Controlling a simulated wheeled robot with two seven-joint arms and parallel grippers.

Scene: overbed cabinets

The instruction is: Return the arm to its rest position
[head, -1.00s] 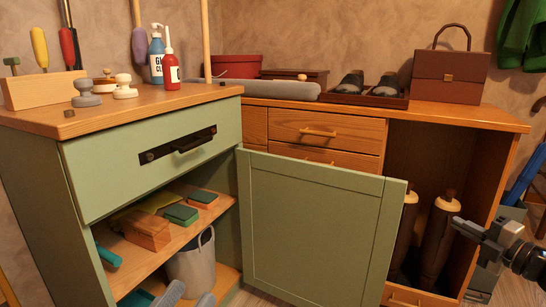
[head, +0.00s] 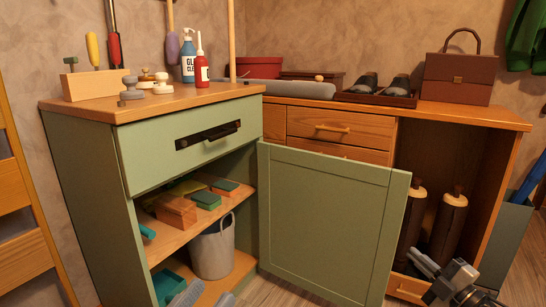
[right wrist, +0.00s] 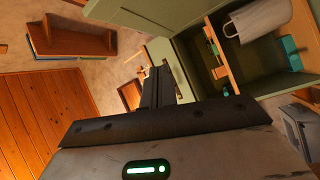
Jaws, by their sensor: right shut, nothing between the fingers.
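My right gripper (head: 424,264) is at the lower right of the head view, in front of the open compartment of the wooden cabinet. Its fingers are shut with nothing between them. They also show in the right wrist view (right wrist: 155,88), pointing away from the camera. My left gripper (head: 178,292) shows only as two grey fingertips at the bottom edge of the head view, below the green cabinet's shelves. The tips are apart and I see nothing held. The rest of the left arm is out of view.
The green cabinet's door (head: 325,225) stands open between my two grippers. Its drawer (head: 195,145) is shut. A grey bucket (head: 212,252) and several blocks sit on its shelves.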

